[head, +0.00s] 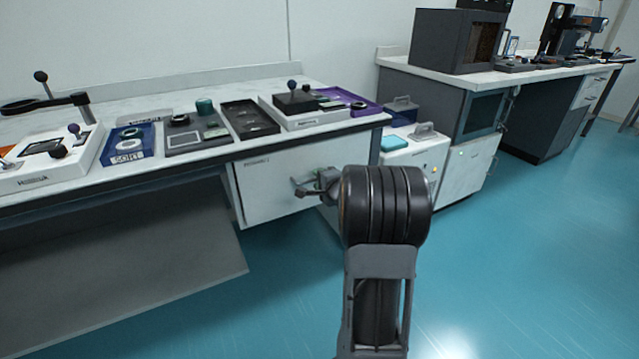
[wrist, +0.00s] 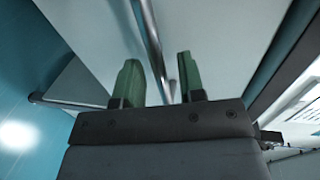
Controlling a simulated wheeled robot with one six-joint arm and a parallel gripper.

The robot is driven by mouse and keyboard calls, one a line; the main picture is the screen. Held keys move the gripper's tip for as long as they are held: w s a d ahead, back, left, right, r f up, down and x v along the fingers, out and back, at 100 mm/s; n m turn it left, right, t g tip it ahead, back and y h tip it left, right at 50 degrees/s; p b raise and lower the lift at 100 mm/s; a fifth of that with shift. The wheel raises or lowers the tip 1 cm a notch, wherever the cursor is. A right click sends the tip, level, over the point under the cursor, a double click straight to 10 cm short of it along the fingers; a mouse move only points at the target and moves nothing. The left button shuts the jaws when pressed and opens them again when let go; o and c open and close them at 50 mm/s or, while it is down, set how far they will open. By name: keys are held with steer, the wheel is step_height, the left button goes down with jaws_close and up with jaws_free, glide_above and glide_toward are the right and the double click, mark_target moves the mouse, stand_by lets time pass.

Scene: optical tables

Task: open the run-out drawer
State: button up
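A white drawer front (head: 265,190) sits under the right end of the near bench and looks closed. Its small label is too blurred to read. A metal bar handle (head: 299,188) is on the front, partly hidden by my gripper (head: 318,189). In the wrist view, the handle (wrist: 148,35) runs between the two green fingers of my gripper (wrist: 158,62). The fingers are apart, one on each side of the bar, with visible gaps to it. The wrist view shows the pale drawer front (wrist: 95,45) beyond them.
The bench top (head: 225,78) above holds several trays and devices, including a purple tray (head: 352,101). A white cabinet (head: 428,158) stands close to the right of the drawer. Open blue floor (head: 520,270) lies in front and to the right.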

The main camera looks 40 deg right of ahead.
steer(key=shift+w, duration=0.35)
jaws_close()
stand_by(0.4)
